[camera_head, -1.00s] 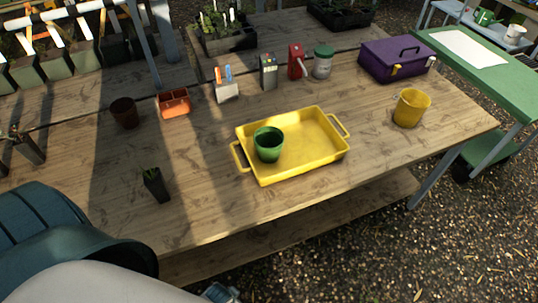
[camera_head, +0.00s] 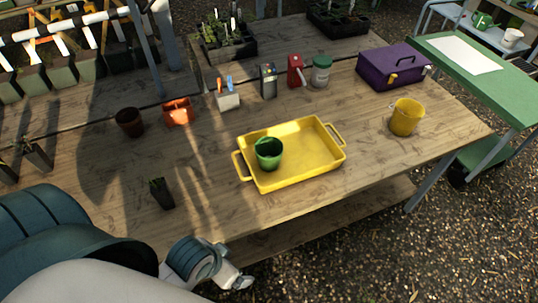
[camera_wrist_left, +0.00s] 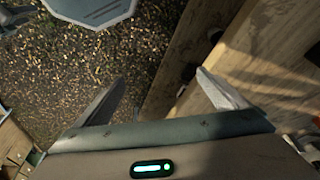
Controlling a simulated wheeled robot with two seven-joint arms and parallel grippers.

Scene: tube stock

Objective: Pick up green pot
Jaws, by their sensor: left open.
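The green pot (camera_head: 269,153) stands upright in the left part of the yellow tray (camera_head: 318,165), which lies on the wooden table. It looks empty. My left gripper (camera_wrist_left: 162,92) is open and empty in the left wrist view, with gravel and the table's wooden edge beyond its fingers. In the head view a teal and white part of my arm (camera_head: 195,262) shows at the table's front edge, left of and nearer than the tray. It is well apart from the pot. My right gripper is not in view.
A yellow bucket (camera_head: 406,117) stands right of the tray, a purple toolbox (camera_head: 393,68) behind it. A small dark pot (camera_head: 161,193), a brown pot (camera_head: 130,122) and an orange caddy (camera_head: 178,112) stand at left. The table between the dark pot and tray is clear.

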